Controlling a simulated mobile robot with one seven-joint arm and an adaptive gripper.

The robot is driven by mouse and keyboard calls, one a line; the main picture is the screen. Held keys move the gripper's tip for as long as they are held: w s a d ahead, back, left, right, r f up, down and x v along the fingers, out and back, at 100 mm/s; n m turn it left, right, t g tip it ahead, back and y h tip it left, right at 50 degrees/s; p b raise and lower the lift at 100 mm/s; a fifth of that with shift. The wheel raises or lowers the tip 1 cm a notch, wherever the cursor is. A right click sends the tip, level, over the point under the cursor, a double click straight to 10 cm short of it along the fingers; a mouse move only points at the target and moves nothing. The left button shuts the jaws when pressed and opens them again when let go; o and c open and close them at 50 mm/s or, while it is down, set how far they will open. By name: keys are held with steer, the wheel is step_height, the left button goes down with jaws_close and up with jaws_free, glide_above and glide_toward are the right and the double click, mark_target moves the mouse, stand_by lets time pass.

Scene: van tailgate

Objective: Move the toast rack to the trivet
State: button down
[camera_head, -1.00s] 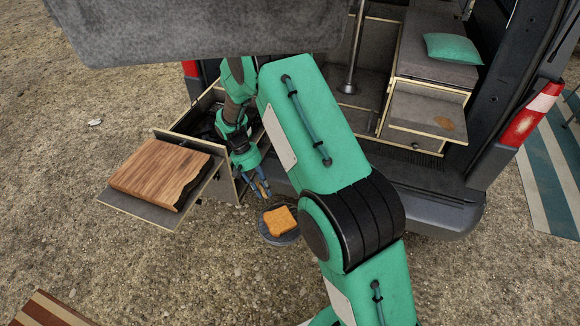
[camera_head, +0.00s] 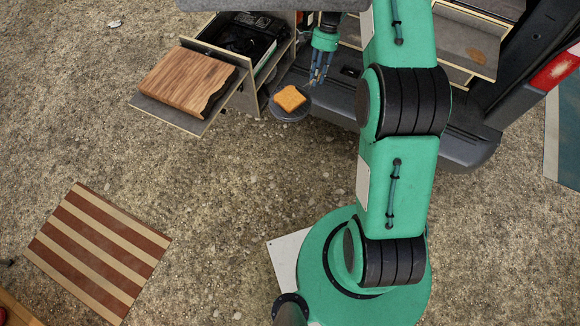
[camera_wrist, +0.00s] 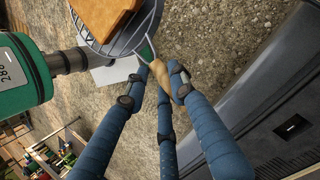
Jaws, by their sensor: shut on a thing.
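The toast rack (camera_head: 288,116) is a round grey wire rack with a slice of toast (camera_head: 290,98) on it and a tan handle. It shows at the top of the wrist view (camera_wrist: 130,40), with its handle (camera_wrist: 160,73) between my blue fingers. My gripper (camera_head: 318,80) is shut on that handle, and it also shows in the wrist view (camera_wrist: 163,78). The rack is held near the van's rear, right of the open drawer. I cannot identify a trivet for sure.
A wooden board (camera_head: 185,82) lies on a pulled-out shelf (camera_head: 160,113) left of the rack. A striped slatted panel (camera_head: 98,250) lies on the gravel at lower left. The van bumper (camera_head: 465,150) is close right. Gravel between is clear.

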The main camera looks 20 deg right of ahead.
steer(key=d+r+m+t+p, duration=0.4)
steer(key=d+m, duration=0.5)
steer(key=d, duration=0.4)
steer(key=d+r+m+t+p, duration=0.4)
steer(key=d+m, duration=0.5)
steer(key=d, duration=0.5)
steer(key=s+d+r+m+h+p, duration=0.2)
steer(key=s+d+r+m, duration=0.1)
steer(key=d, duration=0.5)
steer(key=s+d+r+m+h+p, duration=0.2)
steer(key=s+d+r+m+p, duration=0.1)
steer(key=s+d+m, duration=0.2)
steer(key=s+d+r+m+h+p, duration=0.1)
steer(key=s+d+r+m, duration=0.3)
steer(key=d, duration=0.9)
steer(key=shift+d+m+h+p, duration=0.35)
steer(key=shift+m+p, duration=0.3)
steer(key=shift+m, duration=0.95)
steer(key=shift+a, duration=0.1)
steer(key=shift+f, duration=0.15)
